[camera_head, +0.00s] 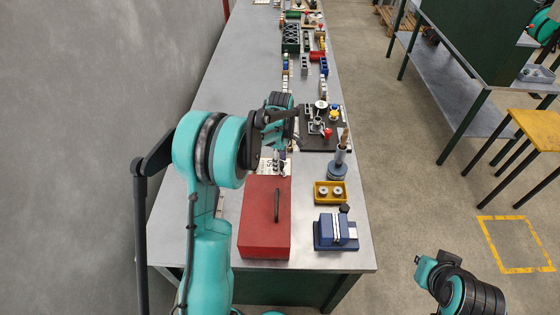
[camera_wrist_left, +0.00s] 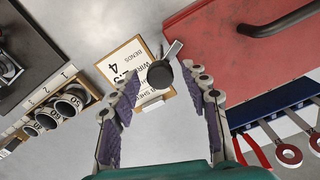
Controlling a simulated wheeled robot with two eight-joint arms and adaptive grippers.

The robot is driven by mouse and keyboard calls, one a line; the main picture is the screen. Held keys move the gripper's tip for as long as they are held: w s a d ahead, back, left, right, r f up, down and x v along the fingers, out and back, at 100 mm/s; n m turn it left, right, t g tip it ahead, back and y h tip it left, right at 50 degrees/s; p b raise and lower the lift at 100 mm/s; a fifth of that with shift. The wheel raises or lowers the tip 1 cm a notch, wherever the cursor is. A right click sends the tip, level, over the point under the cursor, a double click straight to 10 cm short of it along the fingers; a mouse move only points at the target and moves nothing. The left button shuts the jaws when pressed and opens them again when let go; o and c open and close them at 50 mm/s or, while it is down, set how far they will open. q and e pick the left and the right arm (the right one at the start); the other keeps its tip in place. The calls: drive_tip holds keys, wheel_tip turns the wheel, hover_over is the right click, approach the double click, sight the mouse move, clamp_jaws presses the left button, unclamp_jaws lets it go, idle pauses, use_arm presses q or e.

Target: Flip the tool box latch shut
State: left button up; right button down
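The red tool box (camera_head: 264,225) stands on the near part of the bench with a dark handle on its lid. It also shows at the upper right of the left wrist view (camera_wrist_left: 225,50). I cannot make out its latch in either view. My left gripper (camera_head: 278,158) is over the bench just beyond the box's far end. In the left wrist view its fingers (camera_wrist_left: 160,78) are spread. A dark round piece with a silver bar (camera_wrist_left: 160,74) shows between the fingertips; I cannot tell if they touch it. My right gripper is not in view; part of my right arm shows lower right.
A framed card (camera_wrist_left: 125,62) lies beyond the box. A yellow tray (camera_head: 318,198) and a blue vise (camera_head: 324,234) stand right of the box. A dark fixture plate (camera_head: 318,143) lies farther back. A blue rack with red-handled tools (camera_wrist_left: 270,108) hangs beside the box.

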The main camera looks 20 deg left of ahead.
use_arm(q)
clamp_jaws()
drive_tip(key=shift+m+b, duration=0.3)
drive_tip(key=shift+m, duration=0.7)
drive_tip(key=m, duration=0.3)
drive_tip(key=shift+m, duration=0.3)
drive_tip(key=shift+o, duration=1.3)
unclamp_jaws()
wheel_tip(320, 180, up, 12)
